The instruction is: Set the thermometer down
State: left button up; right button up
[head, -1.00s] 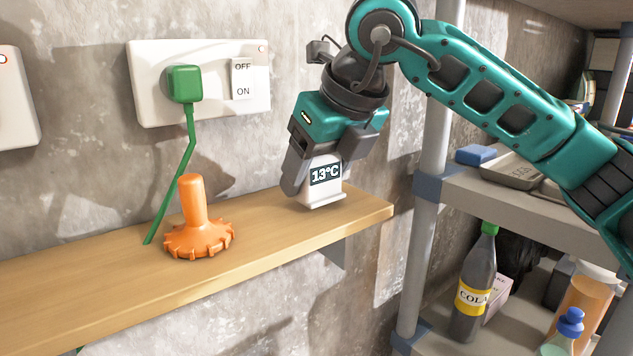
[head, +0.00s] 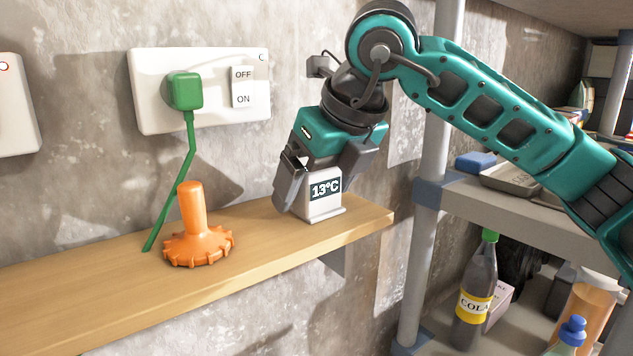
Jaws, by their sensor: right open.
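The thermometer (head: 322,206) is a white block with a dark display reading 13°C. It stands upright on the wooden shelf (head: 110,293) near its right end. My right gripper (head: 313,200) is open around it from above, with one finger to the left of the thermometer and the other at its upper right. The top of the thermometer is hidden between the fingers. My left gripper is not in view.
An orange knobbed tool (head: 197,238) stands on the shelf to the left. A green plug (head: 185,92) with a cord sits in the wall socket plate (head: 148,62). A grey rack (head: 540,216) with a cola bottle (head: 476,292) is at the right.

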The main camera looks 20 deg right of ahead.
pick_arm(q)
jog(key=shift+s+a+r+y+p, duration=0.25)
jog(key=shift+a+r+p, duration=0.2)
jog(key=shift+p, duration=0.75)
pick_arm(e)
jog(key=v, duration=1.2)
